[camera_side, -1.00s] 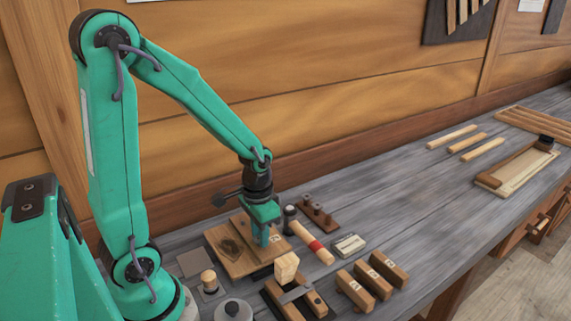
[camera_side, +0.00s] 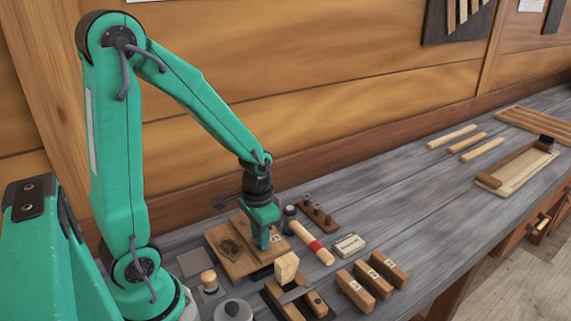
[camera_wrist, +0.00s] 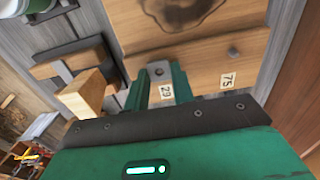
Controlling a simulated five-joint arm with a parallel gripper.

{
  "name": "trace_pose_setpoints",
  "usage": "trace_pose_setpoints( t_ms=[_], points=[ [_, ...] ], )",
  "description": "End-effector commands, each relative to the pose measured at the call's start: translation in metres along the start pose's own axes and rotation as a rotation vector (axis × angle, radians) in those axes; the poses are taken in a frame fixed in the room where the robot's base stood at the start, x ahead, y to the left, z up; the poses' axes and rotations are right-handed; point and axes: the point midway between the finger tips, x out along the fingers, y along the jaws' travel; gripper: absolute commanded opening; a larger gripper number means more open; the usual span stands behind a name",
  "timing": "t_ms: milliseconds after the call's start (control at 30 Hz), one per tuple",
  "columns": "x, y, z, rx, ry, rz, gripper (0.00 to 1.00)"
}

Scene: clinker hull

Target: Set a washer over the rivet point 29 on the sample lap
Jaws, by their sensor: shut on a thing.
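The sample lap is a pair of overlapping wooden boards (camera_side: 230,262), left of centre on the bench in the side view. It fills the upper middle of the wrist view (camera_wrist: 205,62). Its label 29 (camera_wrist: 166,91) shows between my fingers, and label 75 (camera_wrist: 228,80) is to the right, below a bare grey rivet point (camera_wrist: 233,52). My gripper (camera_side: 262,246) points down over the lap's near edge. Its green fingers (camera_wrist: 160,76) are shut on a small grey washer (camera_wrist: 158,71) at the lap by label 29. Rivet point 29 is hidden, and I cannot tell whether the washer surrounds it.
A wooden block on a clamp-like fixture (camera_side: 287,267) stands close in front. Numbered wooden blocks (camera_side: 372,278) are at front right.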

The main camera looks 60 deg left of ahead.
Motion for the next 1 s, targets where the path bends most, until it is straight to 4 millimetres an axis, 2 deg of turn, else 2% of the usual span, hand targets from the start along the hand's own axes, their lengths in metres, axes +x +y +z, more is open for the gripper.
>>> trace_pose_setpoints(
  t_ms=[167, 200, 300, 333, 667, 1000],
  points=[
    [0.002, 0.0, 0.0, 0.0, -0.001, 0.0, 0.0],
    [0.002, 0.0, 0.0, 0.0, -0.001, 0.0, 0.28],
    [0.002, 0.0, 0.0, 0.0, -0.001, 0.0, 0.48],
    [0.002, 0.0, 0.0, 0.0, -0.001, 0.0, 0.5],
    [0.0, 0.0, 0.0, 0.0, 0.001, 0.0, 0.5],
    [-0.024, 0.0, -0.001, 0.0, 0.004, -0.001, 0.5]
  ],
)
